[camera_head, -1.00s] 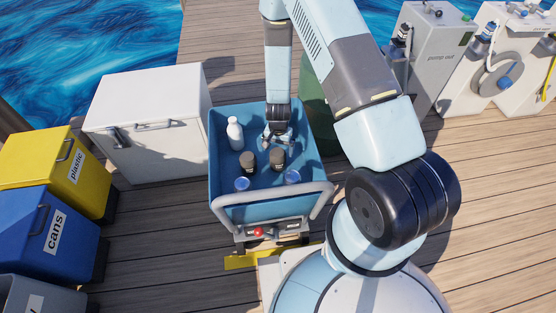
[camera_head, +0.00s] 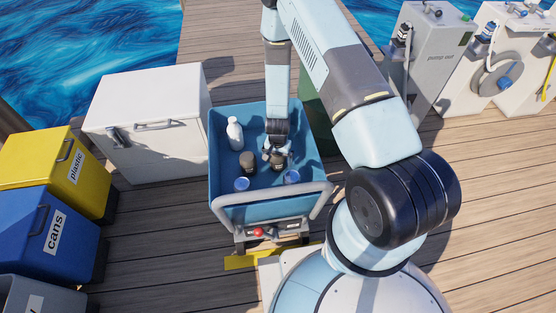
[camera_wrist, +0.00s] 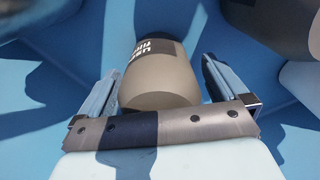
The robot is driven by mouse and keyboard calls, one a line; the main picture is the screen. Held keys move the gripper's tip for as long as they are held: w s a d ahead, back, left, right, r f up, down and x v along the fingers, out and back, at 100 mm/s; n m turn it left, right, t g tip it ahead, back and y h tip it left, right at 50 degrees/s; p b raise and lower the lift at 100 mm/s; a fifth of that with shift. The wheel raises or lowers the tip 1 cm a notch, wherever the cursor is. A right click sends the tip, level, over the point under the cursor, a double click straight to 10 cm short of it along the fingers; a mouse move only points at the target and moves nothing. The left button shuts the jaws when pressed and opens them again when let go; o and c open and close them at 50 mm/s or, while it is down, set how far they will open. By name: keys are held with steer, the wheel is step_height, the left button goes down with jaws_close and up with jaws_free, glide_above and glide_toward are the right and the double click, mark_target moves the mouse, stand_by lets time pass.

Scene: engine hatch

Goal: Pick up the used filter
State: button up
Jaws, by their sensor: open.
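The used filter (camera_wrist: 160,78) is a brown-grey cylinder with a dark label band reading partly "used fil…". It stands in the blue cart, where it shows in the head view (camera_head: 278,165) just under my gripper (camera_head: 277,155). In the wrist view my gripper (camera_wrist: 160,88) is open, with one finger on each side of the filter. I cannot tell whether either finger touches it. A second, similar dark-topped canister (camera_head: 247,163) stands to its left in the cart.
The blue cart (camera_head: 228,208) has raised walls and a grey handle at the front. A white bottle (camera_head: 235,134) and two blue-topped items (camera_head: 241,184) (camera_head: 291,177) stand inside it. A white chest (camera_head: 150,120) and the plastic bin (camera_head: 45,170) are to the left.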

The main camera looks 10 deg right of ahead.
steer(key=shift+c, duration=0.4)
steer(key=c, duration=1.2)
